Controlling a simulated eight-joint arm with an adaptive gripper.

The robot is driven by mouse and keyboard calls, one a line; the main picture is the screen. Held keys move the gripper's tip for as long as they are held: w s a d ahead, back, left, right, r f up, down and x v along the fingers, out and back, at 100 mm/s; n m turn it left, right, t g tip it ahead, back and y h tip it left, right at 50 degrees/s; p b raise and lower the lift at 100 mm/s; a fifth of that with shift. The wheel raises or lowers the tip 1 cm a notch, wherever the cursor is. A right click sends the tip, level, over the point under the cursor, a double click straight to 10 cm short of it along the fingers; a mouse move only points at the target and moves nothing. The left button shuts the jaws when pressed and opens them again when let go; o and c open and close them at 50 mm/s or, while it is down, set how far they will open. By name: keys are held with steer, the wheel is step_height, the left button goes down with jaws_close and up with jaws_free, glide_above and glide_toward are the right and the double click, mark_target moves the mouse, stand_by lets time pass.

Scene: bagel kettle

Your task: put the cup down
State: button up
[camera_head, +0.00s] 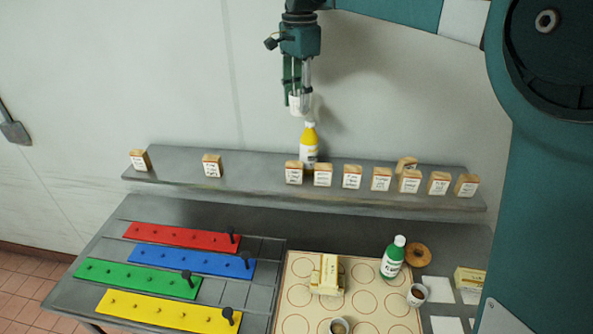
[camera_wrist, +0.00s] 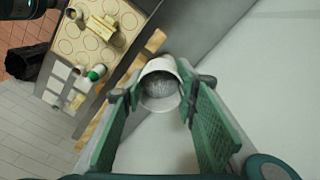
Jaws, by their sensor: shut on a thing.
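A white cup (camera_head: 297,104) is held between the fingers of my gripper (camera_head: 298,92), above the shelf and just over the yellow bottle. In the wrist view my gripper (camera_wrist: 160,100) has its green fingers on either side of the cup (camera_wrist: 160,78). The cup's open mouth and grey inside show there. Two other cups stand on the work table: one on the right part of the circled board (camera_head: 417,294) and one at its front (camera_head: 339,327), both with brown contents.
A yellow bottle (camera_head: 309,146) stands on the grey shelf (camera_head: 240,189) among several labelled wooden blocks. The shelf is bare between the block (camera_head: 212,166) and the bottle. Below are coloured strips (camera_head: 180,236), a green bottle (camera_head: 393,258), a bagel (camera_head: 418,254) and a yellow block (camera_head: 326,275).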

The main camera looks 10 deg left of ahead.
steer(key=n+p, duration=0.1)
steer(key=p, duration=0.1)
glide_above(263, 169)
step_height(263, 169, down, 3)
step_height(263, 169, down, 11)
steer(key=shift+f, duration=0.2)
steer(key=shift+s+d, duration=0.1)
steer(key=shift+f, duration=2.9)
steer(key=shift+f, duration=0.15)
steer(key=shift+f+p, duration=0.3)
steer(key=shift+f, duration=1.65)
steer(key=shift+f, duration=0.1)
